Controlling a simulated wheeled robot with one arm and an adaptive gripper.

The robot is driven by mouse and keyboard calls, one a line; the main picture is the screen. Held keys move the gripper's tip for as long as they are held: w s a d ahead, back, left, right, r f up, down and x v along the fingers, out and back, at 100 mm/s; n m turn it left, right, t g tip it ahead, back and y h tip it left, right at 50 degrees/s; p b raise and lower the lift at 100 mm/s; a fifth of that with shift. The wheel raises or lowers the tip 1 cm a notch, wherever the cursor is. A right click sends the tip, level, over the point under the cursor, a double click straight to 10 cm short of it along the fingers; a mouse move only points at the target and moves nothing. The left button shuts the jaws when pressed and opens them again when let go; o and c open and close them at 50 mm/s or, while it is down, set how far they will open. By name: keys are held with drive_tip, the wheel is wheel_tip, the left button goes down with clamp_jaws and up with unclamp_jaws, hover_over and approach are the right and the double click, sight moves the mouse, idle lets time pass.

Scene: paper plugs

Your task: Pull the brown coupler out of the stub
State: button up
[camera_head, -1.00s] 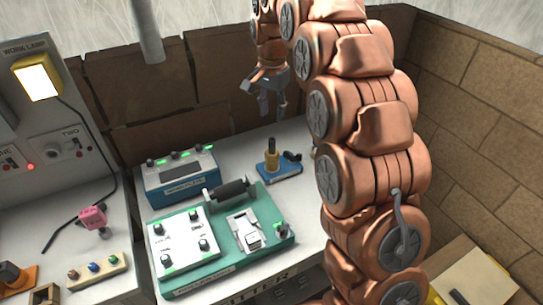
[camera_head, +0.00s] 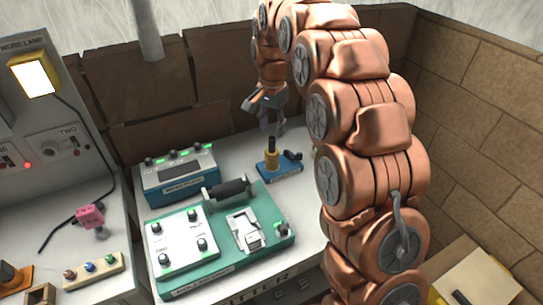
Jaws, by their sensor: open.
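A small blue base (camera_head: 281,171) stands on the white worktop, behind the teal unit. A tan stub (camera_head: 271,160) rises from it, with a dark upright piece (camera_head: 271,144) in its top. This piece may be the brown coupler, but its colour looks nearly black here. My gripper (camera_head: 272,131) is open and points down just above the dark piece. The fingers hang to either side of its top, and I cannot tell whether they touch it.
A teal unit (camera_head: 275,213) with a black roller (camera_head: 230,188) lies in front of the blue base. A blue box with knobs (camera_head: 180,177) stands to the left. A brick wall rises behind.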

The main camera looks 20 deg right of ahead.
sight(272, 138)
drive_tip(key=shift+f, duration=0.1)
drive_tip(key=shift+f+b, duration=1)
drive_tip(key=shift+f, duration=0.85)
drive_tip(key=shift+c, duration=0.4)
clamp_jaws()
idle(0.4)
